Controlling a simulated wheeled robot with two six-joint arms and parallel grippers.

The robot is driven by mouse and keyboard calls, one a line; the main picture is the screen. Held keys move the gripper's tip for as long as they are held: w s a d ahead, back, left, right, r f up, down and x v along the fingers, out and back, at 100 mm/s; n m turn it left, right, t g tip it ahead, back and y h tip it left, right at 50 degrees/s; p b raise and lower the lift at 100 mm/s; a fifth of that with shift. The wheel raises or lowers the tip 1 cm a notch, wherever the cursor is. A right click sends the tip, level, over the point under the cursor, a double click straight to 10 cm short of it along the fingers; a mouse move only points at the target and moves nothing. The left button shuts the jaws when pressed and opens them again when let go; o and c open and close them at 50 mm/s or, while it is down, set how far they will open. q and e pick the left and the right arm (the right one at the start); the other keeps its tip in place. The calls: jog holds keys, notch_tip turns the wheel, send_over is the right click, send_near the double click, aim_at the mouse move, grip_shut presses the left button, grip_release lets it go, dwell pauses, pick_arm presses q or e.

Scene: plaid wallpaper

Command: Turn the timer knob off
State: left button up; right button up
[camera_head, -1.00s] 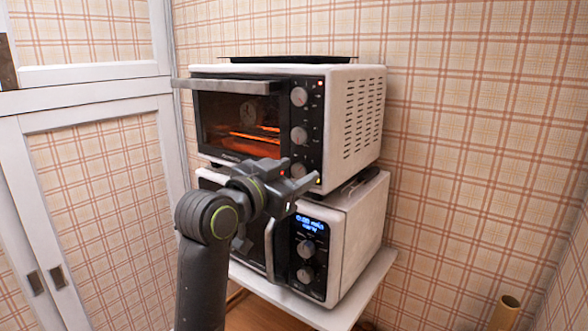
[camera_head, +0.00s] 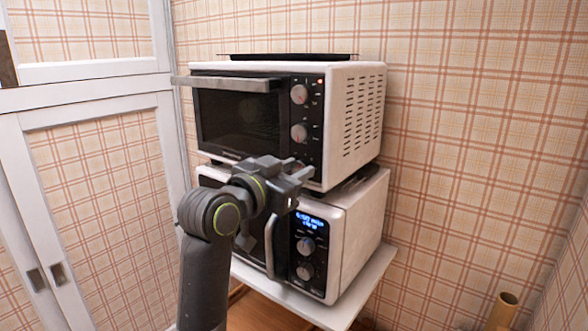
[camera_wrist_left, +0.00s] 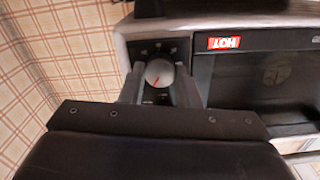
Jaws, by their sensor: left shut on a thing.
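The upper toaster oven (camera_head: 365,120) is white with a black front, and its glass window is dark. Its upper knob (camera_head: 299,94) and middle knob (camera_head: 299,133) are in plain view. The lowest knob, at the timer position, is hidden by my left gripper (camera_head: 301,172) in the head view. In the left wrist view this round silver knob (camera_wrist_left: 159,72) with a red pointer line sits between my left fingers (camera_wrist_left: 159,90). The left gripper is shut on it. My right gripper is not in view.
A second white oven (camera_head: 355,230) with a blue display (camera_head: 310,222) and knobs stands beneath, on a white shelf (camera_head: 345,312). A black tray (camera_head: 285,57) lies on the upper oven. White cabinet doors (camera_head: 100,185) stand left; plaid wall is right.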

pick_arm(q)
jog(key=n+p, duration=0.5)
jog(key=shift+r, duration=0.2)
jog(key=n+p, duration=0.2)
jog(key=shift+n, duration=0.3)
jog(key=shift+f+n+p, duration=0.15)
jog(key=shift+n+p, duration=0.35)
jog(key=shift+p, duration=0.15)
jog(key=shift+f, duration=0.1)
jog(key=o, duration=1)
jog(key=shift+a, duration=0.1)
jog(key=shift+c, duration=0.2)
